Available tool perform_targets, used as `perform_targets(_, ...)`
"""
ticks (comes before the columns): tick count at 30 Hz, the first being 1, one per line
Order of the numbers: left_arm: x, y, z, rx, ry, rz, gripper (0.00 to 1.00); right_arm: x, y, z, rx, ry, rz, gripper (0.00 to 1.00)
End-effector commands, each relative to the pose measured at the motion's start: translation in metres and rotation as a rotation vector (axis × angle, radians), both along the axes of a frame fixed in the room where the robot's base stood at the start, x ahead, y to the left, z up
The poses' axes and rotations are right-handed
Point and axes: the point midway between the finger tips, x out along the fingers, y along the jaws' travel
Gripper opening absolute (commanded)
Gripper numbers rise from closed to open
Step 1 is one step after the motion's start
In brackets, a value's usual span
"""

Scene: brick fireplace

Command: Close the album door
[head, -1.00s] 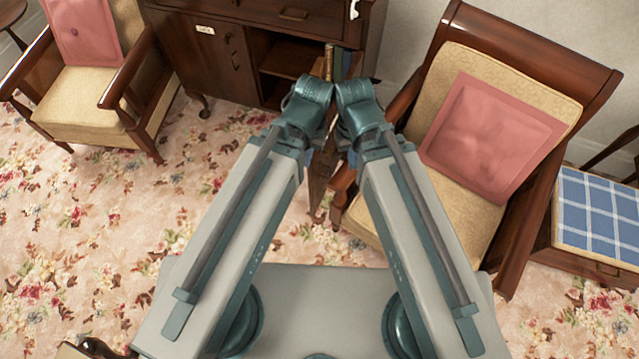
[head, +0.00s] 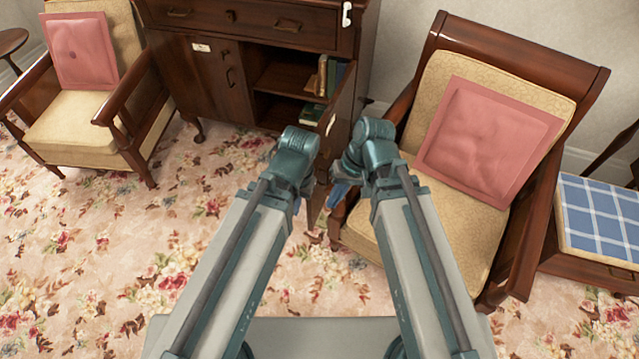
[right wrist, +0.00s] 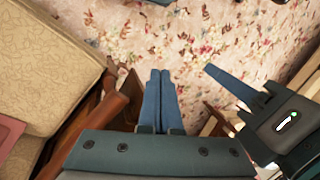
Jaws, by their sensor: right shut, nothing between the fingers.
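The dark wooden cabinet (head: 262,40) stands at the back in the head view. Its right-hand door (head: 348,98) is swung open toward me, seen nearly edge-on, with a small pale label (head: 331,124) on it. The left-hand door (head: 190,75) is shut and bears a white label. My right gripper (head: 341,192) is in front of the open door's lower part, its blue fingers together and empty; the right wrist view shows them side by side (right wrist: 160,96). My left gripper's fingers are mostly hidden behind its wrist in the head view; one blue finger (right wrist: 231,87) shows in the right wrist view.
Books (head: 332,78) stand inside the open compartment. A wooden armchair with a pink cushion (head: 487,140) stands close to the right of the open door. Another armchair (head: 80,120) is at the left. The floral carpet (head: 130,240) is clear at the left front.

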Motion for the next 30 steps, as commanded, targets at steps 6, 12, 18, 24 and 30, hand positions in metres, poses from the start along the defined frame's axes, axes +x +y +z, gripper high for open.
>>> perform_targets(6,0.0,0.0,-0.07,0.001,-0.001,-0.002,0.0,0.017,0.003,-0.05,0.208,0.017,-0.098,0.0)
perform_targets(12,0.0,0.0,-0.137,0.0,-0.002,-0.005,0.0,0.042,-0.001,-0.081,0.469,0.012,-0.21,0.0)
perform_targets(18,0.001,0.0,-0.201,0.001,-0.002,-0.007,0.0,0.068,-0.02,-0.1,0.734,-0.023,-0.319,0.0)
perform_targets(24,0.001,0.0,-0.261,0.002,-0.003,-0.009,0.0,0.092,-0.053,-0.108,0.986,-0.083,-0.411,0.0)
perform_targets(30,0.001,0.0,-0.297,0.001,-0.004,-0.011,0.0,0.103,-0.086,-0.106,1.162,-0.14,-0.466,0.0)
